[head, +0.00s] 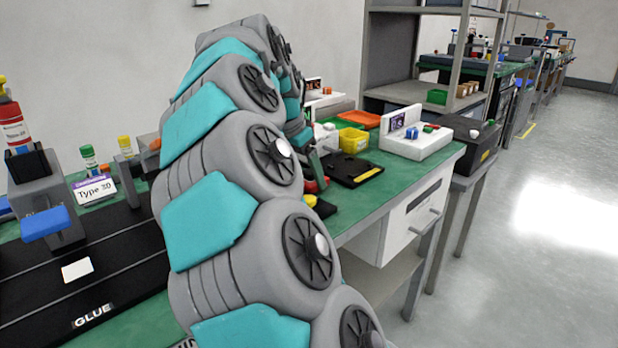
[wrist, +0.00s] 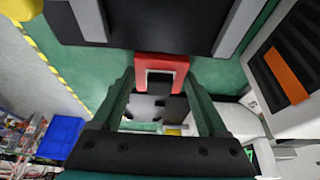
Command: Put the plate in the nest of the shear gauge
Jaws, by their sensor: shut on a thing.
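My gripper (wrist: 160,80) has its two dark green fingers on either side of a red plate-like piece (wrist: 178,66) with a dark square in its middle. The fingers are shut on this piece, at its left and right edges. In the head view my gripper is partly hidden behind my arm, and a bit of red (head: 313,186) shows below it over the green bench.
A black flat tray (head: 348,170) lies right of my gripper. A yellow bin (head: 353,140) and orange tray (head: 360,119) stand behind it. A black box (head: 470,137) is at the right. A black GLUE station (head: 90,285) fills the left. Green bench (head: 400,175) shows between.

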